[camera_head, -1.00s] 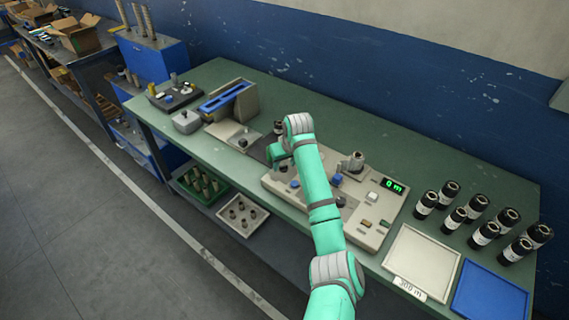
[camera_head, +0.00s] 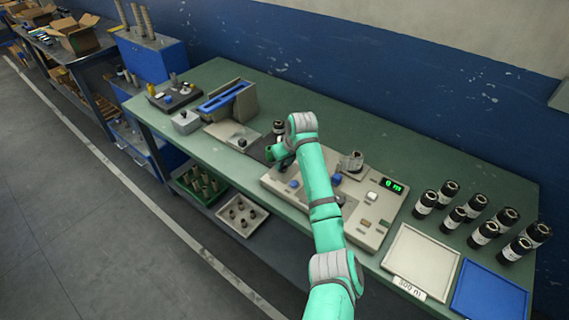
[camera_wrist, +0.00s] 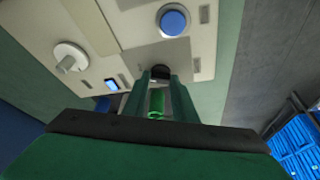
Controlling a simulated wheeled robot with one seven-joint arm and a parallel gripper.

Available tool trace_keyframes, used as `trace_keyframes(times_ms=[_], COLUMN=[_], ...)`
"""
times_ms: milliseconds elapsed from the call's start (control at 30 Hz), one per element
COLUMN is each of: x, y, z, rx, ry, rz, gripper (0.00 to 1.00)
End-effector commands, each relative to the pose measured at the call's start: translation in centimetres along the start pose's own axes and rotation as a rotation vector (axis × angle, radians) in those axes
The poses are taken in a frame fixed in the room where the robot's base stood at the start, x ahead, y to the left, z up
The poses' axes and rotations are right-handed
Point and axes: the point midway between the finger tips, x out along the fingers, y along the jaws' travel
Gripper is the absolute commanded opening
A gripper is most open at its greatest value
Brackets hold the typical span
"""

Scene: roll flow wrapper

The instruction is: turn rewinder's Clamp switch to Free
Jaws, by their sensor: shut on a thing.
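The rewinder is the beige panel unit (camera_head: 367,238) on the green bench, with a lit green display (camera_head: 393,186). My arm crosses in front of it and hides part of its controls and my gripper in the head view. In the wrist view my gripper (camera_wrist: 161,77) is shut, its two fingertips at the sides of a small black switch knob (camera_wrist: 160,71) on the beige panel. No label on the knob is readable, so I cannot tell its setting.
In the wrist view a round blue button (camera_wrist: 173,21) and a white rotary knob (camera_wrist: 68,58) are near the gripper.

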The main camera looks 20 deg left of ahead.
Motion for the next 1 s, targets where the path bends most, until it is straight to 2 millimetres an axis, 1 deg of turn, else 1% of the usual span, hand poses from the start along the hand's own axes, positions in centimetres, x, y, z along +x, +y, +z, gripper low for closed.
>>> trace_keyframes(times_ms=[700,1000], x=[-0.17,-0.09], y=[0.8,0.83], z=[-0.39,-0.56], rx=[-0.588,-0.77], ry=[0.005,0.004], rz=[-0.24,-0.313], gripper=[0.03,0.03])
